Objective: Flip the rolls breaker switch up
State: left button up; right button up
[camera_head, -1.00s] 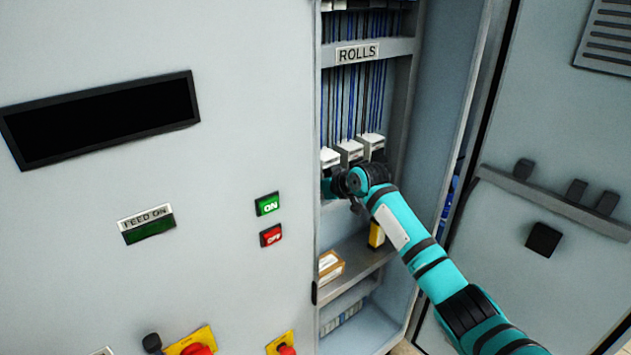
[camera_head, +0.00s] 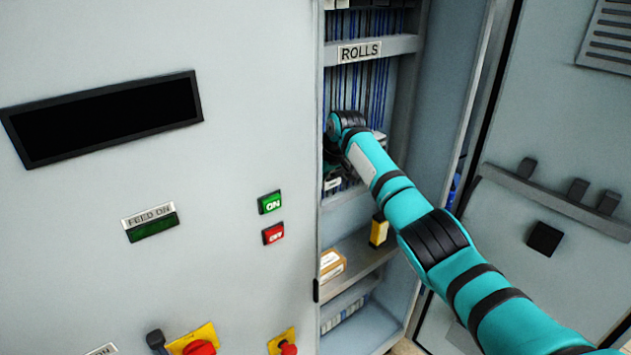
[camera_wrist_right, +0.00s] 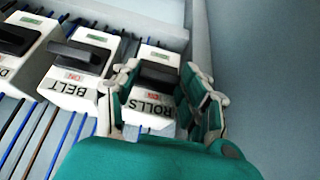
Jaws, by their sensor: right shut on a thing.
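The rolls breaker (camera_wrist_right: 152,112) is a white box labelled ROLLS, upside down in the right wrist view. Its black switch handle (camera_wrist_right: 157,75) lies between the fingers of my right gripper (camera_wrist_right: 161,80), which is shut on it. The fingers partly hide the box, and I cannot tell the handle's exact position. In the head view my right arm covers most of the breaker row, and the gripper (camera_head: 333,162) is largely hidden below the wrist inside the cabinet. My left gripper is not in view.
The BELT breaker (camera_wrist_right: 78,72) and another breaker (camera_wrist_right: 18,45) stand beside the rolls breaker. The ROLLS sign (camera_head: 360,52) is on the shelf edge above. The cabinet side wall (camera_head: 435,110) is close on the right. A cardboard box (camera_head: 332,265) lies on a lower shelf.

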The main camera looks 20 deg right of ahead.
dwell(0.3)
jog(key=o, duration=1.2)
jog(key=shift+r, duration=0.1)
jog(key=v, duration=1.2)
